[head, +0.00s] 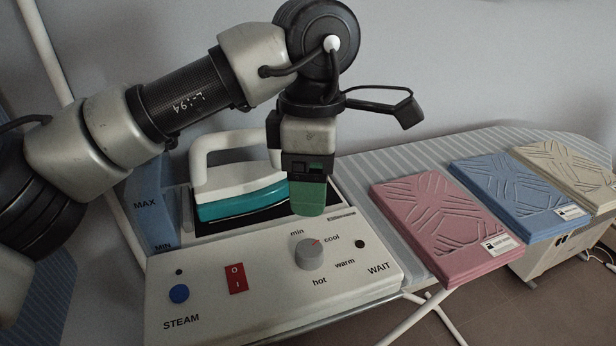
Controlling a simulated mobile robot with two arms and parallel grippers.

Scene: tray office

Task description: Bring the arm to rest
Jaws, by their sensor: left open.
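My left arm comes in from the left, bends at the top middle, and points its gripper (308,208) downward. The gripper hangs over the steam station (220,300), in front of the right end of the iron. Its green-tipped finger shows from the side; the space between the fingers is hidden. The iron (215,180), with a white handle and teal body, rests in its cradle on the station. I cannot tell whether the gripper touches it. My right gripper is not in view.
The station's panel has a grey dial (309,254), a red switch (236,278) and a blue button (179,293). Pink (445,225), blue (520,195) and cream (570,175) folded cloths lie on the striped ironing board (400,158) to the right. Open air lies above them.

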